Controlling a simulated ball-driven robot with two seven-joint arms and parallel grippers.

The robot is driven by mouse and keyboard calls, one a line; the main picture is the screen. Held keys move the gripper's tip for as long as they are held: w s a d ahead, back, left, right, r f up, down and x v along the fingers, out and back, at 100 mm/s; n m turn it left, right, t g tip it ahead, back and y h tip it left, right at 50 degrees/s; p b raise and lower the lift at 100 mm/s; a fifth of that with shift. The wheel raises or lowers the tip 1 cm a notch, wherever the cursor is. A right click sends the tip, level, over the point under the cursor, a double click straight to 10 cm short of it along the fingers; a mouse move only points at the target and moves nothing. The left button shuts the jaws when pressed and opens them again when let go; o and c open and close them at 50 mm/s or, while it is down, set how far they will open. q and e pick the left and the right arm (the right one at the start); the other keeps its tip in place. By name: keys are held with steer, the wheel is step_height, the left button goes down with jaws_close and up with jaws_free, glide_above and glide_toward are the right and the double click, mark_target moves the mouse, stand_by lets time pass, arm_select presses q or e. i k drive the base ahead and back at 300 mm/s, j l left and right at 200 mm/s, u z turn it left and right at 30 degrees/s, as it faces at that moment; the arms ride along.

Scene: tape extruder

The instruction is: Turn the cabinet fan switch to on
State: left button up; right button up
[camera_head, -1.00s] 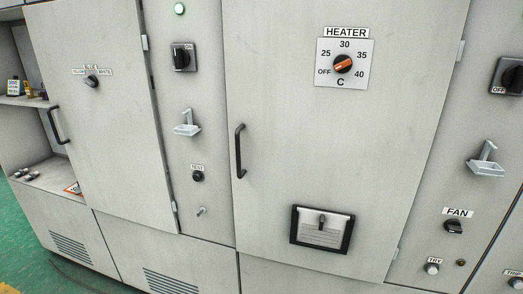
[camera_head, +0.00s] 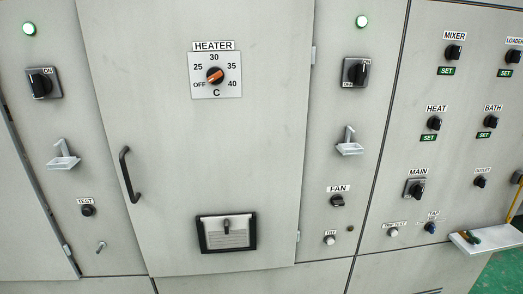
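The fan switch (camera_head: 337,201) is a small black rotary knob on the narrow grey panel right of the heater door. The label FAN (camera_head: 339,188) sits just above it. The knob's exact pointing direction is too small to tell. Neither of my grippers shows in the head view.
The heater door (camera_head: 270,130) has a black handle (camera_head: 129,175) and an orange-marked heater dial (camera_head: 215,76). A white bracket (camera_head: 350,146) sticks out above the fan switch. Several other knobs fill the panel at right.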

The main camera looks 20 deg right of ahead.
mark_target(336, 200)
steer(key=z, duration=1.3)
